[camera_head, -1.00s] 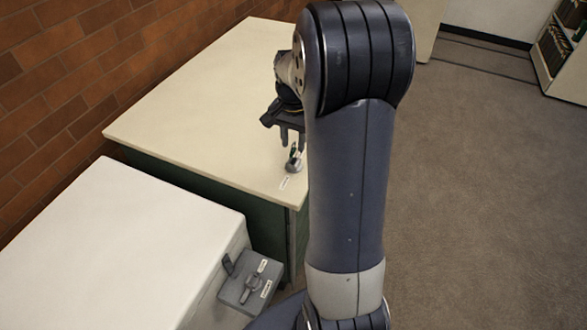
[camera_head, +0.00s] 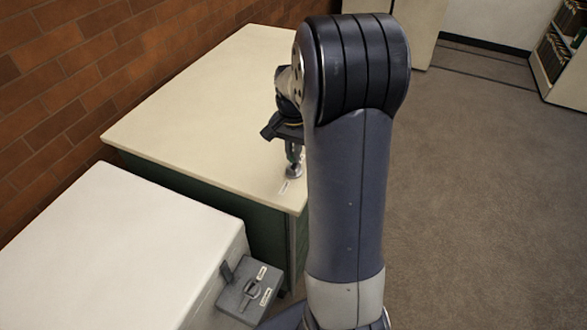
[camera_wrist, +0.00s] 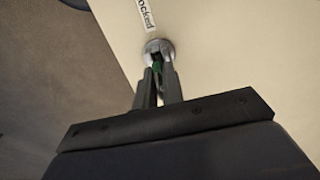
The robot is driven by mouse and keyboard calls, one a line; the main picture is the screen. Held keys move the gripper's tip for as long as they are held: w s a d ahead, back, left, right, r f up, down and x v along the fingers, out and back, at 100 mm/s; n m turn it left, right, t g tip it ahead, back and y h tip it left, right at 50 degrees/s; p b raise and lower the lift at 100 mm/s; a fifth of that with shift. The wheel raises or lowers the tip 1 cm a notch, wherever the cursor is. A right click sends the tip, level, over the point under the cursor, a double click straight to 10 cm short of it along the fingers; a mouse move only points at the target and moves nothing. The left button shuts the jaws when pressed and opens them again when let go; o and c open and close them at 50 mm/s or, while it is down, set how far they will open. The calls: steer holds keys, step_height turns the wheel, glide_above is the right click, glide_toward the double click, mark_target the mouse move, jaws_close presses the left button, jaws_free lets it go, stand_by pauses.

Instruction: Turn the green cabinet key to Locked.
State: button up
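The green cabinet key (camera_wrist: 157,67) stands in a round metal lock (camera_wrist: 166,46) on the cream cabinet top; the lock also shows in the head view (camera_head: 294,171). My gripper (camera_wrist: 158,72) points down at the lock, with its two fingers close together on either side of the key. It looks shut on the key; in the head view my gripper (camera_head: 293,160) sits right over the lock. A white label (camera_wrist: 146,14) beside the lock reads "ocked", its start cut off. The fingers hide most of the key, so its angle is unclear.
The cream top (camera_head: 200,110) of the green cabinet is otherwise clear. A white case (camera_head: 110,250) with a grey latch box (camera_head: 250,290) stands in front. A brick wall (camera_head: 60,80) runs along the left. Carpet (camera_head: 470,200) is open at right.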

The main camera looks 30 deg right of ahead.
jaws_close()
steer(key=m, duration=0.6)
steer(key=shift+m+p, duration=0.3)
steer(key=shift+p, duration=0.1)
steer(key=shift+m, duration=0.3)
steer(key=m, duration=0.6)
steer(key=shift+s+m+p, duration=0.1)
steer(key=shift+m+p, duration=0.2)
steer(key=shift+p, duration=0.05)
